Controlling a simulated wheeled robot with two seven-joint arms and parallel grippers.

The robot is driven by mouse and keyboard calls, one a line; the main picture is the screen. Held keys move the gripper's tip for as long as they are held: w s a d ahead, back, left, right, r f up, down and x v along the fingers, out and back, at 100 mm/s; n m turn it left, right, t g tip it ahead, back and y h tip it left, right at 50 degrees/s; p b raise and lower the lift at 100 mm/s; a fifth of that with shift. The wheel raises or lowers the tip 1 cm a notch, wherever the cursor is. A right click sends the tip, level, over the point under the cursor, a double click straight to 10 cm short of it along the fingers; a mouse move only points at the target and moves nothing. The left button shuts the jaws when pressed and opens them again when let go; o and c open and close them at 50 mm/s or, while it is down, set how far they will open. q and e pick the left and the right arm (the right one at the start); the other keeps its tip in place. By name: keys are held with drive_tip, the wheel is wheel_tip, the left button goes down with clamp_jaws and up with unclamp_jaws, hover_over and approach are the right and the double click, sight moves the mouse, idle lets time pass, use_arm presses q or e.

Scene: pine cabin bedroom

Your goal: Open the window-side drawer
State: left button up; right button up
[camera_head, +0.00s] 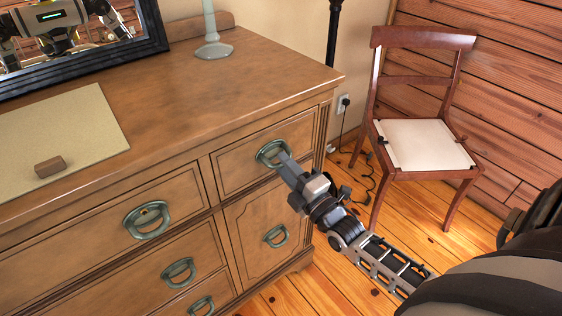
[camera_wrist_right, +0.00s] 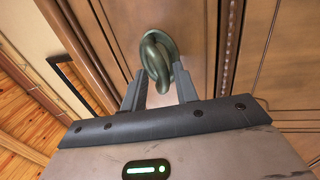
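The small top right drawer (camera_head: 236,167) of the wooden dresser looks flush with the front. Its green-grey ring handle (camera_head: 262,153) also shows in the right wrist view (camera_wrist_right: 150,55). My right gripper (camera_head: 287,163) is at this handle. In the right wrist view, its two fingers (camera_wrist_right: 158,88) stand apart, one on each side of the handle's lower part. I cannot tell whether either finger touches the handle. My left gripper is not directly in view. No window shows, so the pictures do not confirm which drawer is on the window side.
The dresser top (camera_head: 200,85) holds a lamp base (camera_head: 213,45), a mat (camera_head: 95,118) with a small brown block (camera_head: 49,167), and a dark-framed mirror (camera_head: 85,62). Other handles (camera_head: 147,220) project from the front. A chair (camera_head: 415,165) stands right, with cable (camera_head: 362,180) on the floor.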

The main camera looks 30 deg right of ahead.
drive_tip(key=shift+x, duration=1)
clamp_jaws()
drive_tip(key=shift+s, duration=0.15)
